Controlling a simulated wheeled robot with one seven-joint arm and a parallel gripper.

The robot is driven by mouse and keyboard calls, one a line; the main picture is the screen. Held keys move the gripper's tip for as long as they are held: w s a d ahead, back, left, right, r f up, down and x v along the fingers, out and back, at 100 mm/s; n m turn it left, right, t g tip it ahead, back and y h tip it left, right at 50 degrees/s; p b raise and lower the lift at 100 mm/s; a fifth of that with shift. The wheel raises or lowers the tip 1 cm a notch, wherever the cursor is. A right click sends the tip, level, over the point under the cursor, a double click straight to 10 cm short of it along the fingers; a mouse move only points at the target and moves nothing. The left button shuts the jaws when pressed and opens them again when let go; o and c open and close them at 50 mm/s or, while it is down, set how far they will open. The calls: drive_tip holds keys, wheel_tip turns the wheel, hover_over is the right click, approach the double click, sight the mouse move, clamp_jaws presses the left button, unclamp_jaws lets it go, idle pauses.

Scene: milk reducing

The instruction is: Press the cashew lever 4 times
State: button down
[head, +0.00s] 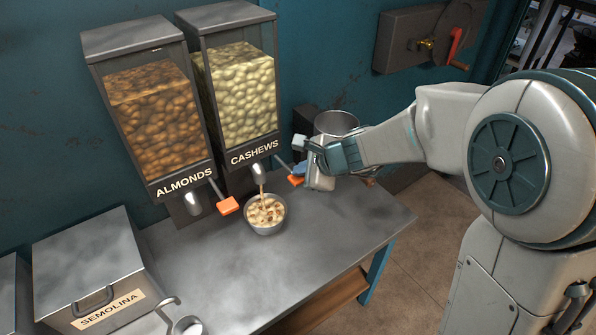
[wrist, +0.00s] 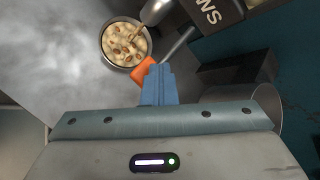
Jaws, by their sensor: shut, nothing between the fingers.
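The cashew dispenser (head: 240,85) stands on the metal table, marked CASHEWS and filled with pale nuts. Its orange-tipped lever (head: 295,181) sticks out at its lower right. My gripper (head: 300,170) is shut and empty, with its blue fingertips right at the lever's orange tip. In the wrist view, the shut blue fingers (wrist: 159,72) overlap the orange lever tip (wrist: 143,71); I cannot tell whether they press on it. A metal bowl (head: 265,229) holding nuts stands below the cashew spout, and a thin stream runs from the spout into it. The bowl also shows in the wrist view (wrist: 104,52).
The almond dispenser (head: 155,110) with its own orange lever (head: 228,206) stands to the left. A metal pot (head: 336,123) stands behind my gripper. A semolina bin (head: 95,265) is at the lower left.

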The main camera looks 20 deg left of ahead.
idle(0.4)
drive_tip(key=shift+r+p, duration=1.35)
drive_tip(key=shift+r, duration=0.25)
drive_tip(key=shift+r+p, duration=2.2)
drive_tip(key=shift+r, duration=0.35)
